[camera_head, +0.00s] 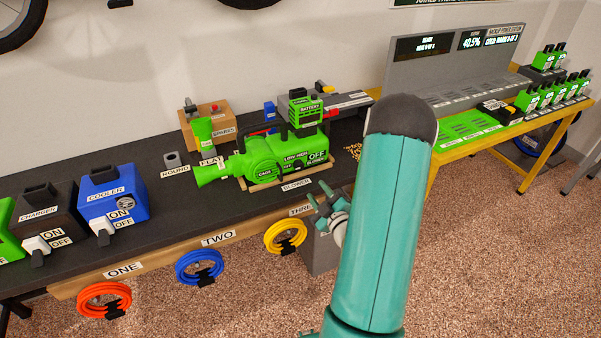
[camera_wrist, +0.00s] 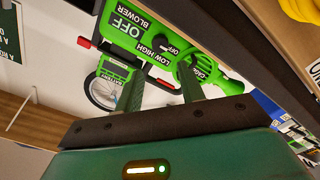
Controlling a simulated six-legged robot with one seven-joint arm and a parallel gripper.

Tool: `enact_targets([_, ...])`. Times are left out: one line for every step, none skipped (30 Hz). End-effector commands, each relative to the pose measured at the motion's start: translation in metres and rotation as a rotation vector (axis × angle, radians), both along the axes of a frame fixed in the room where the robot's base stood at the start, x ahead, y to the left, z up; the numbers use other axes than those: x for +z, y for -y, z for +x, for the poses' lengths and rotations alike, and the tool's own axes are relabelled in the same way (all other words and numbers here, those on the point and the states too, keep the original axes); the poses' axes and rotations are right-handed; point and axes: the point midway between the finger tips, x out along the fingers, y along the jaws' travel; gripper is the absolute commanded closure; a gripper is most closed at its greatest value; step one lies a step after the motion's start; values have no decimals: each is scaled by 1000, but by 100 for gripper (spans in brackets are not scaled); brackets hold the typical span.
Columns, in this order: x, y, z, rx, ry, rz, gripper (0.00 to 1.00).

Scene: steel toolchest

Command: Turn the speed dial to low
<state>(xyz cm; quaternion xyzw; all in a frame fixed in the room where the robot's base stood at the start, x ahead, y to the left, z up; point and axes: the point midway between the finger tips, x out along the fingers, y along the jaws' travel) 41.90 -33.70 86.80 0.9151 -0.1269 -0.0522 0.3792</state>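The green blower (camera_head: 262,160) lies on the dark bench top in the head view, with its nozzle to the left. It carries LOW-HIGH and OFF labels. In the wrist view the blower (camera_wrist: 122,30) appears upside down, beyond my fingers. A small dark dial (camera_wrist: 170,49) sits beside its LOW-HIGH label; its exact setting is too small to read. My gripper (camera_head: 323,203) is in front of the bench edge, to the right of and nearer than the blower. In the wrist view my gripper (camera_wrist: 160,92) has its two fingers apart, with nothing between them, clear of the dial.
A blue cooler (camera_head: 113,196) and a dark charger (camera_head: 47,212) stand on the bench at left. Coiled orange, blue and yellow cords hang along its front edge. A green battery (camera_head: 304,110) shows above the blower. A yellow-framed table (camera_head: 440,158) stands at right.

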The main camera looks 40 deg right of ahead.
Motion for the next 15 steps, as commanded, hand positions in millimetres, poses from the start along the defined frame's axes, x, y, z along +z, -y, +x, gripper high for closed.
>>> enact_targets([0,3,10,1,2,-2,61])
enact_targets([0,5,16,1,2,-2,61])
enact_targets([1,7,24,1,3,-1,61])
enact_targets([1,8,30,3,1,0,61])
enact_targets([0,10,35,2,2,-1,61])
enact_targets([0,12,43,2,1,0,61])
enact_targets([0,13,49,2,2,0,61])
enact_targets([0,15,55,2,2,0,61])
enact_targets([0,17,63,1,1,0,61])
enact_targets([0,18,68,1,1,0,61])
enact_targets([0,19,74,1,2,1,61])
enact_targets([0,21,81,2,2,0,61])
enact_targets([0,22,85,2,1,1,61])
enact_targets([0,23,89,1,0,1,61])
enact_targets([0,24,94,1,0,1,61])
